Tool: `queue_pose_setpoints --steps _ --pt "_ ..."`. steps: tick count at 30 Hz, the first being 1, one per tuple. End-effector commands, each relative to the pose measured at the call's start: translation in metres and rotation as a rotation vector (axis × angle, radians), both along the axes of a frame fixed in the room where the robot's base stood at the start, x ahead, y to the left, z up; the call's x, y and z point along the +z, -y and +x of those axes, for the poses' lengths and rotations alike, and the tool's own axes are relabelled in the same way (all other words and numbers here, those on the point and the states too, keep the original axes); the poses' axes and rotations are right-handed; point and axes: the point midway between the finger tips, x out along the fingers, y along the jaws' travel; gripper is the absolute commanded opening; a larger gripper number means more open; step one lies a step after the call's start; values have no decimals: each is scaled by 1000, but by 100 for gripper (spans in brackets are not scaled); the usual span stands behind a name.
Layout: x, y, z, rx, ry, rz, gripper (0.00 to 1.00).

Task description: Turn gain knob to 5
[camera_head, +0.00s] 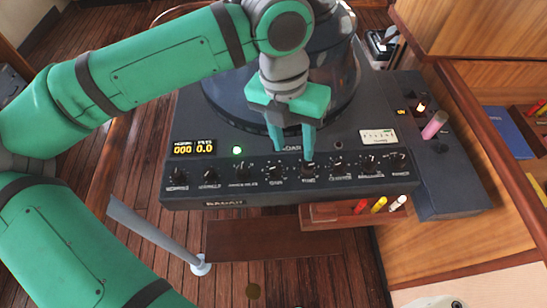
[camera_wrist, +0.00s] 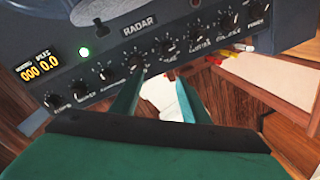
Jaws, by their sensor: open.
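The dark radar console (camera_head: 240,191) has a row of small black knobs along its front panel. The fourth knob from the left, seemingly labelled GAIN (camera_head: 275,170), also shows in the wrist view (camera_wrist: 138,60). Its pointer setting is too small to read. My gripper (camera_head: 293,153) is open and empty, pointing down at the panel's middle. Its fingertips (camera_wrist: 161,80) lie near the fourth and fifth knobs, one toward each. No knob stands clearly between the fingers, and I cannot tell whether either finger touches the panel.
An amber display (camera_head: 194,147) and a lit green lamp (camera_head: 237,150) are at the panel's left. Neighbouring knobs stand close on both sides. A side unit (camera_head: 435,170) with a pink-topped handle is at right. Coloured markers (camera_head: 379,204) lie in a wooden tray below.

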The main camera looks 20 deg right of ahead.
Motion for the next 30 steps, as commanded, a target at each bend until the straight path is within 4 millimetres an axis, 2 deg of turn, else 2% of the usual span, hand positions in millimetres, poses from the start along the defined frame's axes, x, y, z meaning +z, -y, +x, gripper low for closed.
queue_pose_setpoints --steps 1,5,11,24,30 --pt "1 -9 6 19 25 43 42" --pt "3 -24 17 50 64 108 42" --pt "-6 -28 20 57 75 128 42" --pt "-79 -27 19 56 72 125 42" --pt "-99 -28 19 57 74 126 42"
